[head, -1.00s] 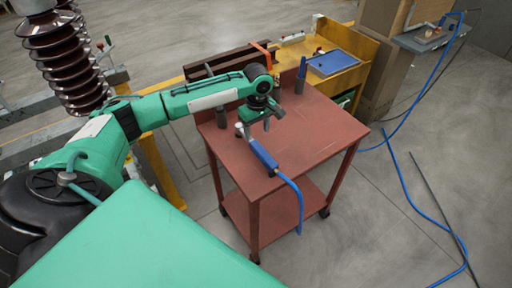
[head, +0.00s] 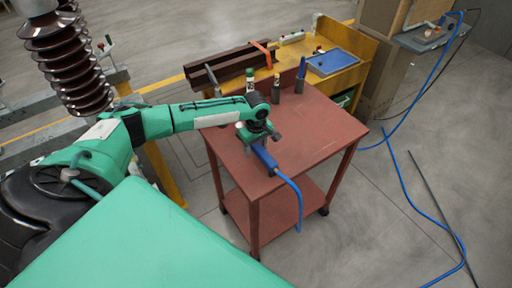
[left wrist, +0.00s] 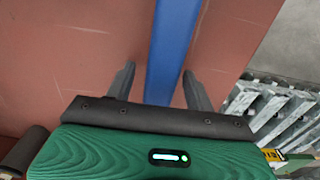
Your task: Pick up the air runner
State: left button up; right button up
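The air runner (head: 265,157) is a blue tool with a blue hose, lying on the red-brown cart top near its front left edge. My left gripper (head: 262,138) is over the tool's back end and hides its head. In the left wrist view the blue body (left wrist: 172,50) runs between the two fingers of my left gripper (left wrist: 160,88). The fingers are open, one on each side, with gaps to the body. My right gripper is not in view.
The red-brown cart (head: 325,125) also holds several small upright items, including a dark holder with a blue top (head: 300,75), along its back. A yellow bench (head: 345,75) with a blue tray (head: 332,62) stands behind. The cart's right side is clear.

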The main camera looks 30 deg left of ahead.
pick_arm(q)
jog(key=c, duration=1.1)
jog(key=shift+w+r, duration=0.1)
grip_shut()
